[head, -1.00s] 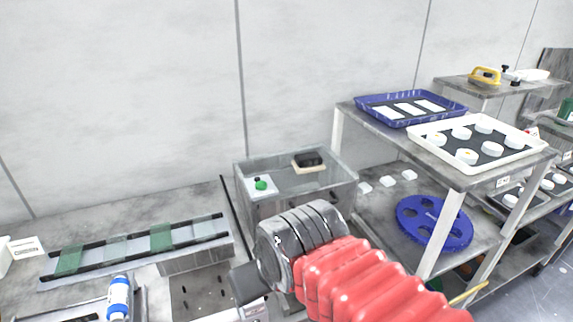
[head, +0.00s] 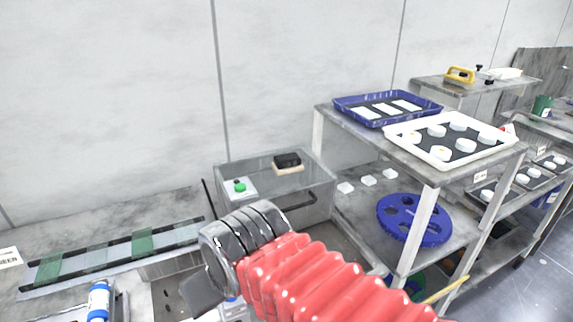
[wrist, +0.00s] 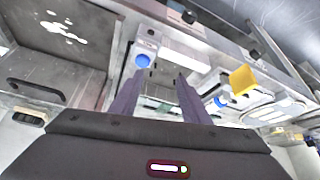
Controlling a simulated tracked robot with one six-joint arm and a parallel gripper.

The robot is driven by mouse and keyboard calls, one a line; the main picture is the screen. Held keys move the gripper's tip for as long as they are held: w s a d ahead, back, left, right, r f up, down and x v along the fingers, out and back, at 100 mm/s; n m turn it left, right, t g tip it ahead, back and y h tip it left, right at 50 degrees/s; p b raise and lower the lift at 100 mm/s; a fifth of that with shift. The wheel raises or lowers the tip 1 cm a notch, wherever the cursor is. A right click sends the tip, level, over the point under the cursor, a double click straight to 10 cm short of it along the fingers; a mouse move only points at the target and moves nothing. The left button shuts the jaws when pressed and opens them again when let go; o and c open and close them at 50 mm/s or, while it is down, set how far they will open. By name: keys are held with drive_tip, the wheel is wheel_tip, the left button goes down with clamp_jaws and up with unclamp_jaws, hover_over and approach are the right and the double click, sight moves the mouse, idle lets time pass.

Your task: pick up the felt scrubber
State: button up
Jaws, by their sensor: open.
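A black block on a pale tan base, which looks like the felt scrubber (head: 288,163), lies on top of the grey glass-sided cabinet (head: 322,183) against the wall in the head view. It lies flat, and nothing touches it. In the head view my arm reaches in front of and below the cabinet, and the fingers are hidden there.
A green button on a white plate (head: 239,187) sits left of the block. A shelf rack (head: 425,199) stands close on the right, with a blue tray (head: 340,101), a white tray (head: 392,132) and a blue disc (head: 413,228).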

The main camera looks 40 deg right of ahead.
drive_tip(key=o, duration=0.7)
drive_tip(key=shift+m+h, duration=0.3)
drive_tip(key=shift+m, duration=0.3)
drive_tip(key=w+d+r, duration=0.3)
drive_tip(key=w+r, duration=0.1)
drive_tip(key=w+d+r, duration=0.2)
drive_tip(key=shift+w+d+r, duration=0.15)
drive_tip(key=shift+w+d, duration=0.15)
drive_tip(key=shift+w, duration=0.1)
drive_tip(key=o, duration=0.4)
drive_tip(key=shift+m+g, duration=0.4)
drive_tip(key=shift+m, duration=0.1)
drive_tip(key=w+d+r, duration=0.1)
drive_tip(key=w+d, duration=0.1)
drive_tip(key=w+d+r, duration=0.2)
drive_tip(key=d, duration=0.1)
drive_tip(key=w+d+r, duration=0.2)
drive_tip(key=d, duration=0.1)
drive_tip(key=shift+w+d, duration=0.15)
drive_tip(key=shift+w, duration=0.1)
drive_tip(key=shift+o, duration=0.2)
drive_tip(key=m+h, duration=0.1)
drive_tip(key=m, duration=0.1)
approach(287, 157)
wheel_tip(287, 157, up, 4)
drive_tip(key=shift+s+f+g, duration=0.2)
drive_tip(key=shift+s+g, duration=0.1)
drive_tip(key=shift+s, duration=0.1)
drive_tip(key=shift+f, duration=0.1)
drive_tip(key=shift+x, duration=4.25)
